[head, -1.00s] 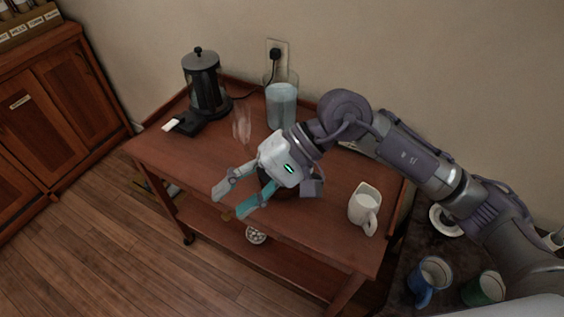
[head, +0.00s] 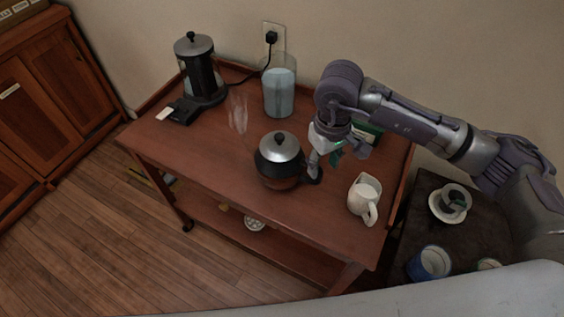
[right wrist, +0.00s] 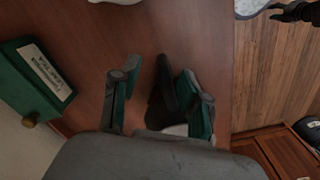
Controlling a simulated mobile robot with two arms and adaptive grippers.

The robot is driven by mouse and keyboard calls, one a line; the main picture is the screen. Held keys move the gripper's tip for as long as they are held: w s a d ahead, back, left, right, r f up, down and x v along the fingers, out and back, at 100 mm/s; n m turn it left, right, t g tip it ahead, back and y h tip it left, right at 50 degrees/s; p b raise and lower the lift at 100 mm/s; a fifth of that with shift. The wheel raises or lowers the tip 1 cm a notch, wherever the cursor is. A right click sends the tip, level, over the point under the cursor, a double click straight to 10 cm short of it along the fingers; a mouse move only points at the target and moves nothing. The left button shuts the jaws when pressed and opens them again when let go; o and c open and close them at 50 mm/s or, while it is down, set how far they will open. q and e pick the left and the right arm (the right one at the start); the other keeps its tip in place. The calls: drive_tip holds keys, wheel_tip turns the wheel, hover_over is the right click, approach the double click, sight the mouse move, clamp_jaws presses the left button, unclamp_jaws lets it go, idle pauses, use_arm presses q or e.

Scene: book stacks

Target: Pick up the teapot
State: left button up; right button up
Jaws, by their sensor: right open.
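The teapot (head: 278,172) stands upright on the wooden cart, with a dark and brown body, a silver lid with a black knob, and a black handle on its right side. My right gripper (head: 326,160) is open, pointing down right at the handle. In the right wrist view, the open fingers of my right gripper (right wrist: 160,72) stand either side of the black handle (right wrist: 162,97), which is closer to the right-hand finger. I cannot tell whether they touch. The teapot's body is mostly hidden there. My left gripper is not in view.
On the cart (head: 215,170) are a black coffee press (head: 200,70), a bluish jar (head: 279,92), a clear glass (head: 238,112) and a white pitcher (head: 363,194). A green box (right wrist: 35,80) lies near the wall. Mugs stand on the dark side table (head: 405,215).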

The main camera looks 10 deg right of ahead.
drive_tip(key=shift+w+a+f+p, duration=0.15)
drive_tip(key=shift+f+p, duration=0.1)
drive_tip(key=shift+f, duration=1.1)
drive_tip(key=shift+s+a+f+p, duration=0.15)
drive_tip(key=shift+f+p, duration=0.1)
drive_tip(key=shift+f, duration=1.05)
drive_tip(key=shift+w, duration=0.1)
clamp_jaws()
